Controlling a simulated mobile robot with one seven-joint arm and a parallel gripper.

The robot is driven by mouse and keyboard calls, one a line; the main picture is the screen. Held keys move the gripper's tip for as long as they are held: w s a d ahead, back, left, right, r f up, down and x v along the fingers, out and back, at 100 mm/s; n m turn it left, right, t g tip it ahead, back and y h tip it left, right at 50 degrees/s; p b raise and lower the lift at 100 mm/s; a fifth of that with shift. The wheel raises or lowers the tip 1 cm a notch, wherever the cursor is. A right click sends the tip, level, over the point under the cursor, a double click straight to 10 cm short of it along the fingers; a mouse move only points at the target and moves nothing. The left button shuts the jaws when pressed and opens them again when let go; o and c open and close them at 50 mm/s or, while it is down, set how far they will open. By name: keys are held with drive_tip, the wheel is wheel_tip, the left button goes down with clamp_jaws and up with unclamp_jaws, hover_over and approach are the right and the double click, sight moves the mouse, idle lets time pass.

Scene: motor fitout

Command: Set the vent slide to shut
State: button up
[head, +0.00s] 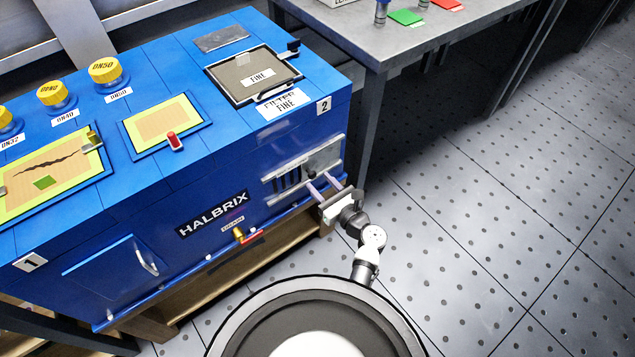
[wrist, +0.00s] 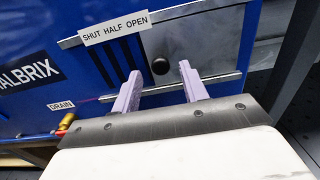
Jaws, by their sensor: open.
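The vent slide is a grey metal plate (wrist: 205,48) in rails on the front of the blue machine; it also shows in the head view (head: 325,157). Dark vent slots (wrist: 100,65) show uncovered left of the plate. My gripper (wrist: 159,72) is open, its two pale purple fingers pointing at the panel. In the wrist view the knob appears between the fingertips; I cannot tell whether they touch it. My gripper also shows in the head view (head: 319,179).
A brass drain valve (head: 238,235) with a red handle sits low on the machine's front, left of my gripper. A grey table (head: 372,40) stands behind at the right. The perforated floor (head: 470,200) to the right is clear.

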drive_tip(key=shift+x, duration=1.1)
clamp_jaws()
